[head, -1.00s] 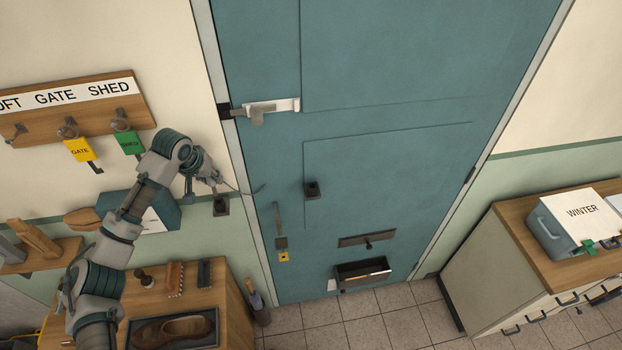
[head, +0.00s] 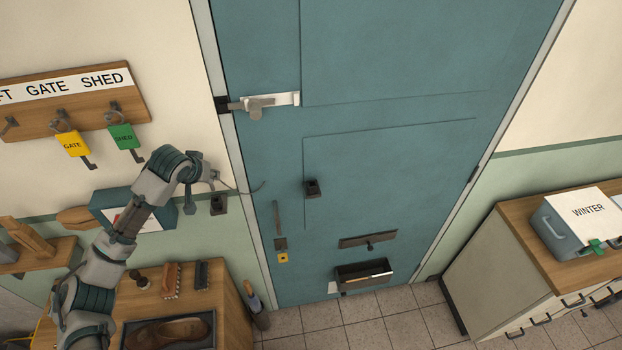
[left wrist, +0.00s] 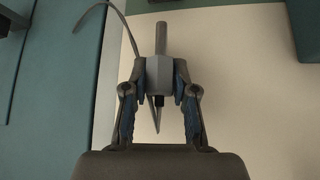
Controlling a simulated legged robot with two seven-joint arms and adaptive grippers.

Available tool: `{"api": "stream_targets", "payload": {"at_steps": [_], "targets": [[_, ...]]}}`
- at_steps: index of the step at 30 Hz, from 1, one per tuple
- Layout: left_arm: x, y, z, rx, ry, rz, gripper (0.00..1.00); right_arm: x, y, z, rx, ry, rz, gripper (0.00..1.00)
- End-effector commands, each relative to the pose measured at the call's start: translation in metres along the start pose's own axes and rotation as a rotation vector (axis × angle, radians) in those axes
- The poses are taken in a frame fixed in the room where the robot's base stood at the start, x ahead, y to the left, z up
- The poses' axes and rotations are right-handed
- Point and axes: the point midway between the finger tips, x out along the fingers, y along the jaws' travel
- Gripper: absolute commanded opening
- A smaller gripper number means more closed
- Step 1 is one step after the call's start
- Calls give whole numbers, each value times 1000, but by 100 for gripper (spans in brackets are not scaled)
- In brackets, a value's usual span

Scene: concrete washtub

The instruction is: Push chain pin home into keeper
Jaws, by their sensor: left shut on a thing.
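My left gripper (left wrist: 160,95) is shut on a grey block with a round rod, which I take to be the chain pin (left wrist: 160,38). The rod points up in the left wrist view, away from the palm. A thin curved strip (left wrist: 128,35) runs beside it. In the head view my left gripper (head: 215,181) is at the wall just left of the door frame, above a small dark bracket (head: 218,204). Another dark block with an opening (head: 312,188) is on the teal door. I cannot tell which is the keeper. My right gripper is not in view.
A silver latch (head: 270,104) is higher on the door (head: 400,60). A key rack (head: 75,100) with yellow and green tags hangs above my arm. A wooden bench (head: 185,295) with brushes and a shoe tray is below. A cabinet (head: 500,275) stands right.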

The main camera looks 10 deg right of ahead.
Motion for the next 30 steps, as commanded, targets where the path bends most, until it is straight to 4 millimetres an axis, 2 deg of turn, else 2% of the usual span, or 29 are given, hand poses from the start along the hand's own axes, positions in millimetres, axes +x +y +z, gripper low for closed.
{"api": "stream_targets", "payload": {"at_steps": [13, 30], "targets": [[0, 0, 0, 2, 9, -2, 0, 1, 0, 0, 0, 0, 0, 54], [1, 2, 9, 2, 7, -2, 0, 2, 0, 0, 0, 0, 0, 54]]}}
